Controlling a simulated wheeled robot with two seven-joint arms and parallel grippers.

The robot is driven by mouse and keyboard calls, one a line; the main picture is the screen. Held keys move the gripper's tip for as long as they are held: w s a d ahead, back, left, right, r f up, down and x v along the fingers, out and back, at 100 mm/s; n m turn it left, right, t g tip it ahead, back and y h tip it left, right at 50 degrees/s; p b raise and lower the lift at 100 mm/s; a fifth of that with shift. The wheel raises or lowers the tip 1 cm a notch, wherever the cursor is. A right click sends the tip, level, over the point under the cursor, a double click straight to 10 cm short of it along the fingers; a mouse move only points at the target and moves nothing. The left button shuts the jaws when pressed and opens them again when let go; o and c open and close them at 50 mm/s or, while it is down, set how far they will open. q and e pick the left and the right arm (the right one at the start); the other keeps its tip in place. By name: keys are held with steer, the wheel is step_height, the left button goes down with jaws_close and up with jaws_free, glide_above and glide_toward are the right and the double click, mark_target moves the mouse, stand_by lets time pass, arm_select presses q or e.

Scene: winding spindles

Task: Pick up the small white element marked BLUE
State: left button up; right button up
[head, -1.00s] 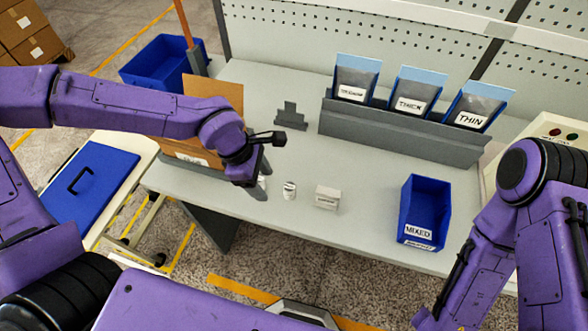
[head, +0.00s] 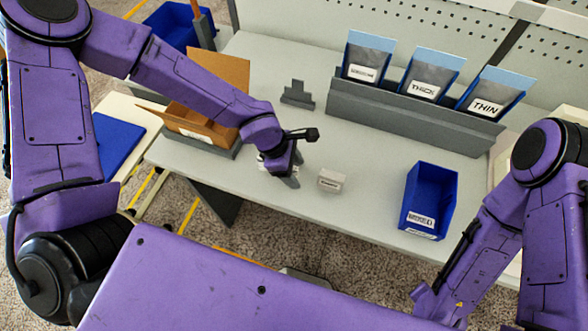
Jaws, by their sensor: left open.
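My left gripper (head: 280,178) is low over the worktable, pointing down. Its jaws are open. The small white element that stood beside the white block is hidden behind this gripper, and I cannot tell whether it lies between the fingers. A small white block (head: 332,180) with a dark-lettered label stands just right of the gripper, apart from it. Its label is too small to read. No marking reading BLUE can be made out. My right arm is at the right side; its gripper is not in view.
A blue bin (head: 430,190) labelled MIXED stands on the right of the worktable (head: 370,215). A grey rack (head: 410,122) holds three labelled pouches at the back. An open cardboard box (head: 190,120) is at left, a grey stepped piece (head: 297,95) behind the gripper. The table's front middle is clear.

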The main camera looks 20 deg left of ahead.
arm_select(q)
steer(key=c, duration=1.1)
